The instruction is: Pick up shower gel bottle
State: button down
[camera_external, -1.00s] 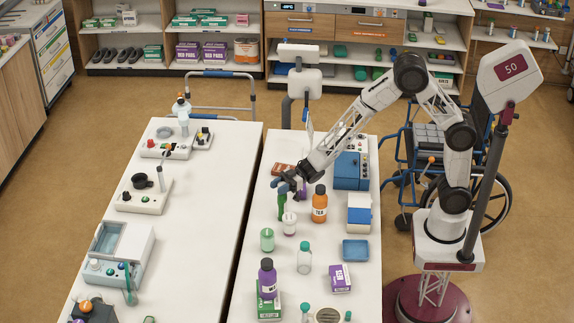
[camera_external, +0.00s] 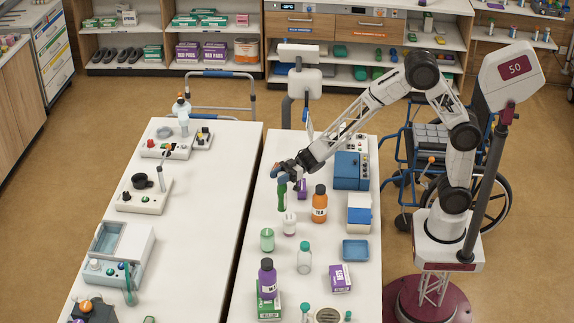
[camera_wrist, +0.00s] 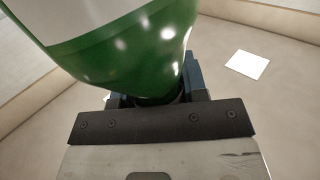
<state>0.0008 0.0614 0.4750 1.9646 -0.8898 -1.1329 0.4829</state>
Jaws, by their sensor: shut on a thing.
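A green bottle (camera_external: 282,197), which I take to be the shower gel bottle, hangs from my gripper (camera_external: 284,175) above the right-hand table. My gripper is shut on its upper end. In the wrist view the green bottle (camera_wrist: 130,50) fills the upper left, with a pale label area and its narrow end between the dark fingers (camera_wrist: 158,98). The label text is not readable, and the fingers hide the bottle's top.
A white bottle (camera_external: 290,223), an orange bottle (camera_external: 320,204) and a purple item (camera_external: 301,189) stand close by. A pale green jar (camera_external: 267,240) and a clear bottle (camera_external: 304,258) are nearer the front. A blue machine (camera_external: 350,170) is to the right.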

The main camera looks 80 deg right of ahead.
jog(key=shift+r, duration=2.35)
